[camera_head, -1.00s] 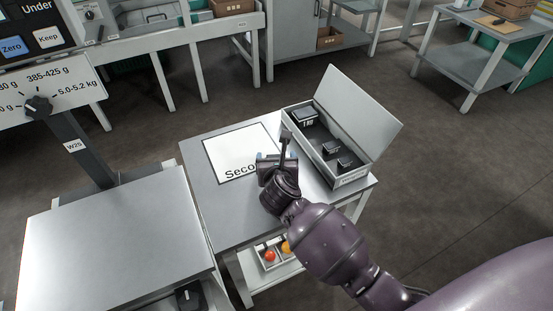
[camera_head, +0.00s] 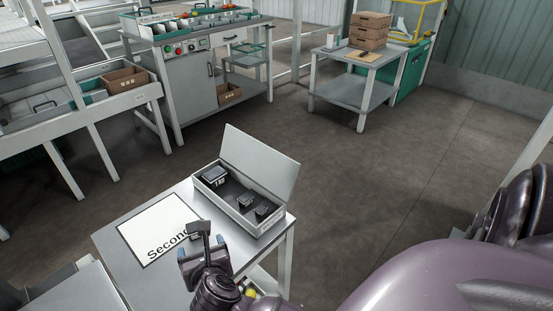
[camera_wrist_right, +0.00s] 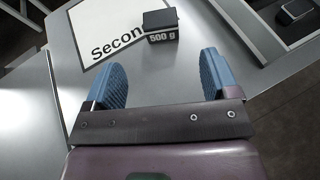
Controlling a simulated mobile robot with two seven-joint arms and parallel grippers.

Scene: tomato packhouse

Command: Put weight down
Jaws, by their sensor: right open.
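A dark weight marked 500 g (camera_wrist_right: 161,25) shows upright in the right wrist view, at the border of a white mat (camera_wrist_right: 100,20) lettered "Secon…". It overlaps the mat's black edge from this angle. My right gripper (camera_wrist_right: 162,78) is open, its two blue fingers apart with nothing between them; the weight stands just beyond the fingertips. My left gripper is out of view.
An open grey case (camera_head: 212,192) with its lid (camera_head: 260,165) up holds several dark weights (camera_head: 215,175) at the table's back right. Another steel surface (camera_head: 75,292) adjoins at lower left. Benches and a shelf table (camera_head: 365,90) stand further back, across open floor.

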